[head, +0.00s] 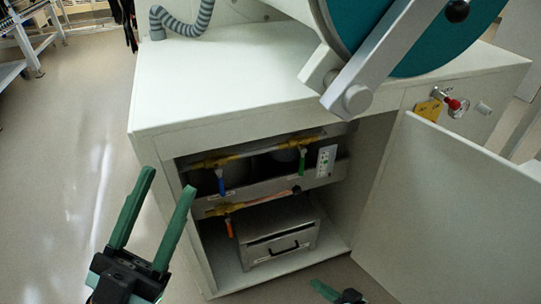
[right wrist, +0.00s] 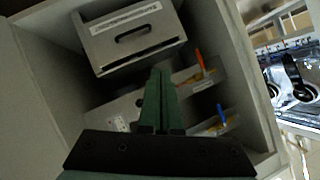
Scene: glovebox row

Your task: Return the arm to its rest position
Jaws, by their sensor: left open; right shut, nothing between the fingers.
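My left gripper (head: 169,180) has green fingers spread apart. It is empty, in front of the white cabinet's left side. My right gripper (head: 318,284) shows only as a green fingertip and a dark part at the bottom edge of the head view. In the right wrist view the right gripper (right wrist: 159,72) has its green fingers pressed together with nothing between them. It points into the open cabinet (head: 145,108), toward the pipe shelf and the grey box (head: 283,231). Most of my right arm is hidden.
The cabinet door (head: 450,195) stands open at the right. Pipes with blue (head: 221,187), green (head: 301,163) and orange (head: 229,228) valve handles cross the cabinet's inside. A large teal round door (head: 400,35) sits above the worktop. The floor (head: 65,190) at left is clear.

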